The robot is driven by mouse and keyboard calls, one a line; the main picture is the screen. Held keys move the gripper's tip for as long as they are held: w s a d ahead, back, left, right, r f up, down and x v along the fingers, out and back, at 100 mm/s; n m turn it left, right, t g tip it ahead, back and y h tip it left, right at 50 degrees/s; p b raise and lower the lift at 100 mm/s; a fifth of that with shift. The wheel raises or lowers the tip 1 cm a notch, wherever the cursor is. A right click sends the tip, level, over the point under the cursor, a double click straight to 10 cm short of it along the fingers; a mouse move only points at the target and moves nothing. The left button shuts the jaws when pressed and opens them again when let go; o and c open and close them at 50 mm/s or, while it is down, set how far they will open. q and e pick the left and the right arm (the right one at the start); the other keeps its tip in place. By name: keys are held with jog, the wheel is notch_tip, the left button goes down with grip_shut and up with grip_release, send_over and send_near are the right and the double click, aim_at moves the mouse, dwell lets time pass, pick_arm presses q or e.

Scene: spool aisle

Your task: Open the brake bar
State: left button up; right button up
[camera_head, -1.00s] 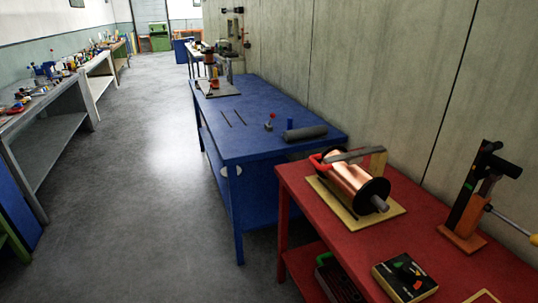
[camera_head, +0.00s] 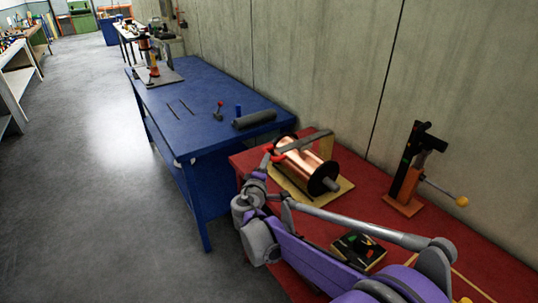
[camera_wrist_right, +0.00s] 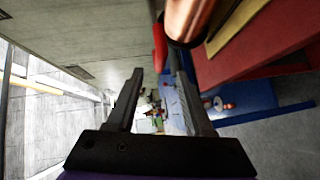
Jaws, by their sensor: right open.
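The brake bar (camera_head: 305,140) is a grey bar with a red grip (camera_head: 280,155). It lies over a copper wire spool (camera_head: 300,163) with black flanges, on a wooden base (camera_head: 333,193). My right gripper (camera_head: 269,153) is at the red grip end, at the spool's left. In the right wrist view my right gripper (camera_wrist_right: 158,76) is open. There the red grip (camera_wrist_right: 159,45) shows near the fingertips, close to the right finger, and the copper spool (camera_wrist_right: 188,18) is above. I cannot tell whether a finger touches the bar. My left gripper is not in view.
The red bench (camera_head: 325,229) also carries an orange-and-black stand (camera_head: 406,172) with a yellow-knobbed lever and a black control box (camera_head: 358,250). A blue table (camera_head: 205,97) with a dark roll (camera_head: 255,119) stands beyond. The wall (camera_head: 320,60) is close behind the bench; the floor at left is clear.

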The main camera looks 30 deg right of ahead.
jog(key=x, duration=0.7)
jog(key=shift+w+d, duration=0.2)
jog(key=shift+w, duration=0.15)
grip_shut()
dwell(1.0)
